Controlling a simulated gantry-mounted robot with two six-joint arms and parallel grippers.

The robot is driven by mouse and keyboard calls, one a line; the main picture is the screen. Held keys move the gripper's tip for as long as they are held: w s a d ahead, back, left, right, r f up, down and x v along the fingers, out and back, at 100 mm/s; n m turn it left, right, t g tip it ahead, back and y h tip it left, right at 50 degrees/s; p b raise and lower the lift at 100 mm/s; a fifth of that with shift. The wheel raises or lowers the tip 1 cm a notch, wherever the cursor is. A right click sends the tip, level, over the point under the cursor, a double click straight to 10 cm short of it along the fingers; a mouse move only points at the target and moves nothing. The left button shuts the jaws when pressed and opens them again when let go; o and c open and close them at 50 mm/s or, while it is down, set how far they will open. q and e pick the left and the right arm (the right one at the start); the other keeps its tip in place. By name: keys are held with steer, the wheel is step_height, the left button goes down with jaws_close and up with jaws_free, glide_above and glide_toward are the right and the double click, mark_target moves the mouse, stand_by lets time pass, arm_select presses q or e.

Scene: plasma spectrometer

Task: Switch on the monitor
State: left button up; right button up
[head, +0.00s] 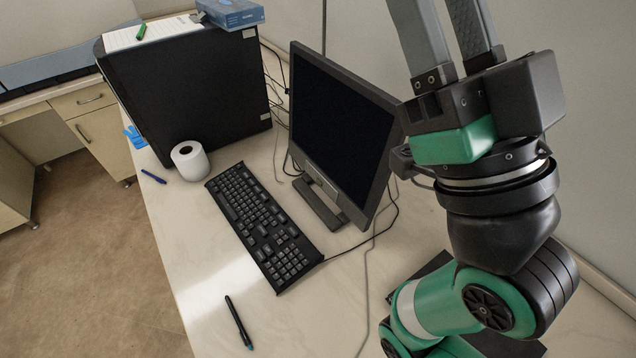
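The monitor (340,125) stands on the table right of the keyboard, turned at an angle. Its screen is black. A lighter strip shows on its lower bezel; I cannot make out a power button. Its right edge is close to or partly behind my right gripper's body in the picture. My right gripper (441,12) points up, with its two grey fingers running out of the top edge. A narrow gap shows between the fingers, but their tips are cut off, so I cannot tell how far open they are. My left gripper is not in view.
A black keyboard (262,225) lies before the monitor. A black computer case (185,95) stands behind left, with a blue box (232,14) on top. A white roll (190,161) and pens lie on the table. Cables run around the monitor stand. The table's front is mostly clear.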

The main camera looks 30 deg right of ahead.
jaws_close()
stand_by(1.4)
